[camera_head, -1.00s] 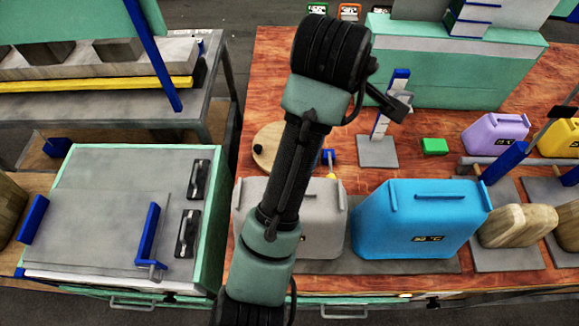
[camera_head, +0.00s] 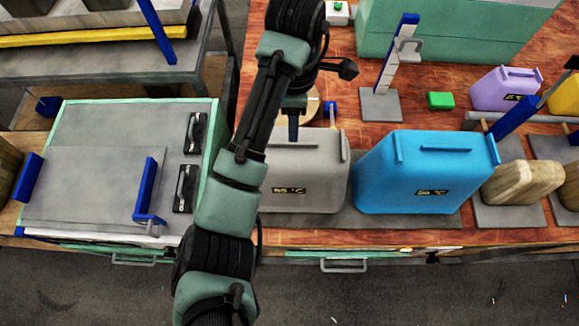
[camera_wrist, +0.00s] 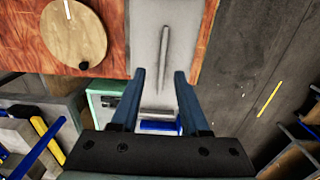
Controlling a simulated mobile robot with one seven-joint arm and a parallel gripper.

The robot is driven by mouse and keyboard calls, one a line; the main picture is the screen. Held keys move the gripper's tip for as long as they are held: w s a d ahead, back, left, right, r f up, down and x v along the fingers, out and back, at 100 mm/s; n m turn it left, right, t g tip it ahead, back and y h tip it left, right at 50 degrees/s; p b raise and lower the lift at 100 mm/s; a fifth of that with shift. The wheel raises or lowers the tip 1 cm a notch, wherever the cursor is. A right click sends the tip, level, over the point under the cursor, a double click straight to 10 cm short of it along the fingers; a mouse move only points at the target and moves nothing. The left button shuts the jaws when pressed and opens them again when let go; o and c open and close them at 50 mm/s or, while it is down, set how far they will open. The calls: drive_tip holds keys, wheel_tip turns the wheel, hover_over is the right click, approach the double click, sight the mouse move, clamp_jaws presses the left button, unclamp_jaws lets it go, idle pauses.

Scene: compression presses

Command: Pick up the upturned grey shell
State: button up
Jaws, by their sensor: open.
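The grey shell (camera_head: 318,185) stands on a dark mat (camera_head: 370,222) at the front of the red-brown table, left of a blue shell. It has a temperature label on its front, and my arm hides its left part. In the wrist view the shell (camera_wrist: 187,35) shows from above, with a thin raised handle bar (camera_wrist: 164,55) along it. My gripper (camera_wrist: 160,74) is open, its two fingers apart and the bar in line with the gap between them. In the head view my gripper (camera_head: 293,128) points down at the shell's top; whether it touches is unclear.
The blue shell (camera_head: 425,180) stands close on the right. A round wooden disc (camera_wrist: 75,33) lies behind the grey shell. A grey stand with a blue-topped upright (camera_head: 380,105) and a green block (camera_head: 440,101) are farther back. A green-edged press (camera_head: 90,180) stands left.

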sight(289, 143)
drive_tip(key=f, duration=0.5)
drive_tip(key=shift+s+a, duration=0.25)
drive_tip(key=shift+a, duration=0.15)
drive_tip(key=shift+f, duration=0.45)
drive_tip(key=shift+c, duration=0.3)
clamp_jaws()
idle(0.4)
